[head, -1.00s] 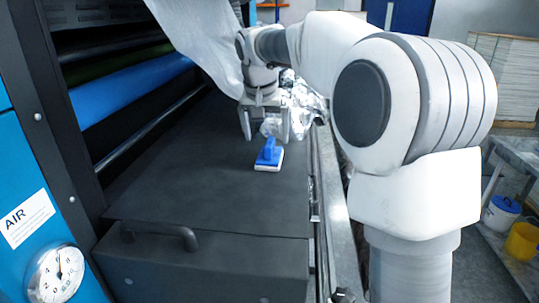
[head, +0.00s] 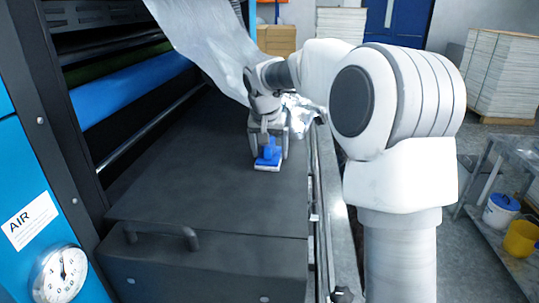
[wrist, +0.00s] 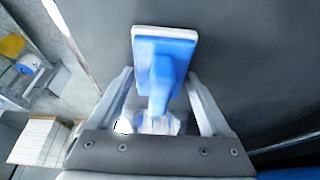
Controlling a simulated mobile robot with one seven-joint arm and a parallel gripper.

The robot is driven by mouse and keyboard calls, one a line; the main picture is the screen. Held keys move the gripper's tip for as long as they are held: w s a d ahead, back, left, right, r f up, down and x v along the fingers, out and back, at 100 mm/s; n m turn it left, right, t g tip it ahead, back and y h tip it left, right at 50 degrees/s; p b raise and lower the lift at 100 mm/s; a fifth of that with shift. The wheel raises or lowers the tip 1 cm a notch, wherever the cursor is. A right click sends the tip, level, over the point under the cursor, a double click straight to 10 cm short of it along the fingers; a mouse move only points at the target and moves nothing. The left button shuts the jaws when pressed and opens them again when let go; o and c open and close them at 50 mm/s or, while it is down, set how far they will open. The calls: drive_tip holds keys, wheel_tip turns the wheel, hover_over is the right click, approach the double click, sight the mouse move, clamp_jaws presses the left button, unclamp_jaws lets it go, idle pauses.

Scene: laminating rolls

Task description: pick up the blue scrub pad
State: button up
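The blue scrub pad (head: 268,154) has a blue body with a raised handle and a white base. It lies flat on the dark machine table (head: 200,190). In the wrist view the pad (wrist: 165,48) sits at top centre, its handle pointing toward my gripper. My gripper (head: 269,153) is open over the pad, one finger on each side of the handle. The wrist view shows the two fingers (wrist: 160,74) apart, with a gap between each and the handle. Neither finger clearly touches the pad.
A silvery film sheet (head: 205,45) hangs behind my gripper, with crumpled foil (head: 302,108) beside it. A metal rail (head: 318,200) borders the table at right. The table's front is clear up to a handle (head: 160,232).

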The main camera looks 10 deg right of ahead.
drive_tip(key=c, duration=0.9)
drive_tip(key=shift+r, duration=0.15)
drive_tip(key=shift+r, duration=0.55)
wheel_tip(320, 180, up, 3)
drive_tip(key=shift+f, duration=0.2)
drive_tip(key=s+d+r+b, duration=0.2)
drive_tip(key=s+d+r, duration=0.3)
drive_tip(key=d, duration=0.5)
drive_tip(key=shift+v, duration=1.1)
drive_tip(key=shift+d, duration=0.25)
